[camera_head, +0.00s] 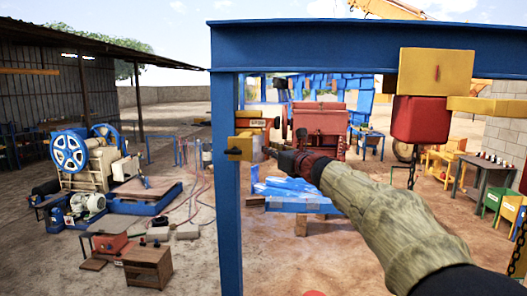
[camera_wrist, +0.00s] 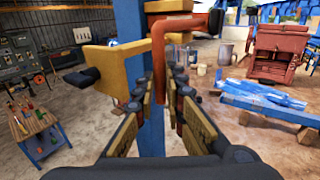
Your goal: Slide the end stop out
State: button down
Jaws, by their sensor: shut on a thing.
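An orange-red bent bar (camera_wrist: 158,50), which looks like the end stop, shows in the wrist view against the blue post (camera_wrist: 150,125). Its long leg hangs down between my fingers, and its short arm runs right to a dark end. My gripper (camera_wrist: 163,88) is shut on the lower part of that leg. A yellow bracket (camera_wrist: 104,64) with a black knob (camera_wrist: 82,77) sits on the post, left of the bar. In the head view my gripper (camera_head: 274,153) is just right of the post (camera_head: 226,200) and its yellow bracket (camera_head: 240,148).
A blue overhead beam (camera_head: 330,47) carries a yellow trolley (camera_head: 435,72) and a red hoist (camera_head: 420,119) on the right. A red machine (camera_head: 320,127) stands behind. A blue-wheeled machine (camera_head: 85,155) stands left. Open dirt ground lies around the post.

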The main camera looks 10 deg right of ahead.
jog(key=s+d, duration=0.2)
jog(key=d, duration=0.5)
jog(key=shift+s+f, duration=0.1)
jog(key=c, duration=2.2)
grip_release()
jog(key=shift+d, duration=0.1)
jog(key=shift+c, duration=0.2)
jog(key=shift+o, duration=0.5)
jog(key=shift+s+d, duration=0.15)
jog(key=shift+d, duration=0.1)
jog(key=shift+a, duration=0.1)
jog(key=v, duration=1.2)
